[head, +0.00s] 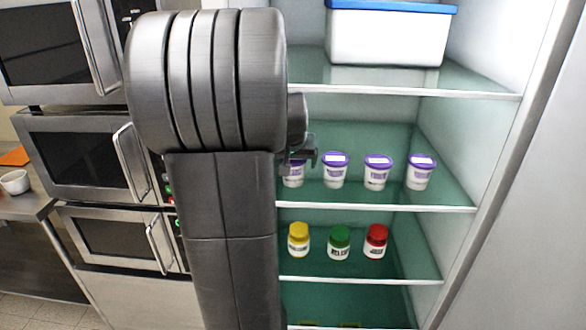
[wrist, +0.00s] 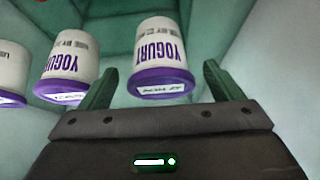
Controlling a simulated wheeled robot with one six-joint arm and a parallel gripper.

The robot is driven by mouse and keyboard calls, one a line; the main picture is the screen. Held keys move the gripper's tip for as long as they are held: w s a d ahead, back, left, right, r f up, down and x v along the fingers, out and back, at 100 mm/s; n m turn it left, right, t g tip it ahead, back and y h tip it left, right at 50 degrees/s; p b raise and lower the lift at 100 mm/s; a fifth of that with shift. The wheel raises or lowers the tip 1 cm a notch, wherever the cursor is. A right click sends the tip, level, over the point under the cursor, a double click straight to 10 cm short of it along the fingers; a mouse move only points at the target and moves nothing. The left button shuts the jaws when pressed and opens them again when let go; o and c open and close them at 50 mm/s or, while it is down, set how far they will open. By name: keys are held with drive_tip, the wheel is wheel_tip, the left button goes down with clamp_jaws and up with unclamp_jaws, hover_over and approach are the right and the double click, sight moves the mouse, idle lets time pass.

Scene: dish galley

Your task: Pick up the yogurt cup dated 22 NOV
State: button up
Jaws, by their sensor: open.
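Several white yogurt cups with purple lids stand in a row on the middle shelf. The leftmost cup (head: 293,176) is partly hidden by my gripper (head: 300,158); the others, a second cup (head: 335,172), a third cup (head: 376,174) and a fourth cup (head: 420,174), stand to its right. In the wrist view, where cups appear upside down, one cup (wrist: 161,55) lies ahead between the open fingers of my gripper (wrist: 160,72), not gripped. Another cup (wrist: 68,65) is left of the left finger. The lid date labels are too small to read surely.
Small jars with yellow (head: 298,239), green (head: 339,242) and red (head: 376,241) lids stand on the shelf below. A white bin with a blue lid (head: 385,35) is on the shelf above. Stacked microwaves (head: 80,150) stand left. The cabinet wall bounds the right.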

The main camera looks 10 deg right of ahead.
drive_tip(key=x, duration=0.4)
drive_tip(key=shift+c, duration=0.3)
drive_tip(key=c, duration=1)
drive_tip(key=shift+r+p, duration=0.25)
drive_tip(key=shift+p, duration=0.05)
